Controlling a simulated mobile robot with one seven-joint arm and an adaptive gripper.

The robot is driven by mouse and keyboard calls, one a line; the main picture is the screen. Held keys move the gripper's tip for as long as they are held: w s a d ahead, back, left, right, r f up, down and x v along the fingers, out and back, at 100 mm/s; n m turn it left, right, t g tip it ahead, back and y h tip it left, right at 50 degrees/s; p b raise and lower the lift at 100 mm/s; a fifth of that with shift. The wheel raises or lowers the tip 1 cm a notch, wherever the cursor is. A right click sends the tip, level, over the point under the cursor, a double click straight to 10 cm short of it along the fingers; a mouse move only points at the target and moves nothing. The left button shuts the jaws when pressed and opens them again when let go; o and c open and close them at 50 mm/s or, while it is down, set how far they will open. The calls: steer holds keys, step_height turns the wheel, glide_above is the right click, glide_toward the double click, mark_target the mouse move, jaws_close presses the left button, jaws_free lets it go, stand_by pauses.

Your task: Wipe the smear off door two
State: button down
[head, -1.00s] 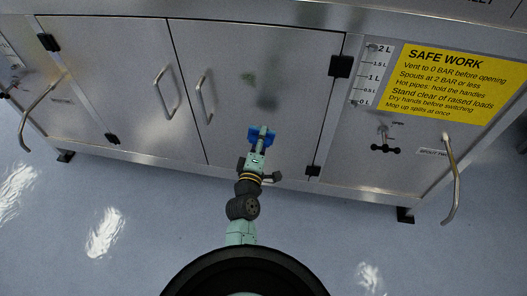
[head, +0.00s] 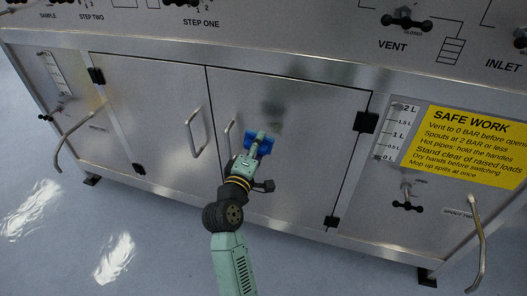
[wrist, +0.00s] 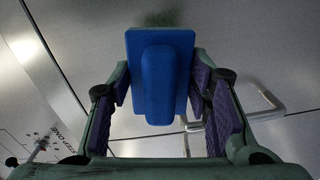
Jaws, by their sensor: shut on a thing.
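My gripper (head: 254,151) is shut on a blue wiping pad (head: 265,145) in front of the right-hand cabinet door (head: 310,150). The wrist view shows the blue pad (wrist: 160,45) with its ridge-like grip between my two purple-lined fingers. A faint dark greenish smear (head: 272,108) shows on the right-hand door, just above the pad. In the wrist view a dark greenish patch (wrist: 165,18) shows behind the pad's top edge, partly hidden. I cannot tell whether the pad touches the door. No door number is readable.
The right-hand door's loop handle (head: 229,138) is close to the left of my gripper. The left-hand door (head: 150,110) is shut. A bent spout handle (head: 478,245) sticks out at the right, below the yellow safety sign (head: 470,148). The floor in front is clear.

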mark_target(280, 127)
steer(key=shift+x, duration=2.75)
steer(key=shift+p+x, duration=0.35)
steer(key=shift+x, duration=0.65)
steer(key=shift+d, duration=0.1)
steer(key=shift+s+d+r+p, duration=0.1)
steer(key=shift+s+d+p, duration=0.15)
steer(key=shift+d+p, duration=0.3)
steer(key=shift+s+d+p, duration=0.25)
steer(key=shift+d+p, duration=0.1)
steer(key=shift+d, duration=0.4)
steer(key=shift+s+d+p, duration=0.15)
steer(key=shift+d+p, duration=0.15)
steer(key=shift+d, duration=0.25)
steer(key=shift+a, duration=0.1)
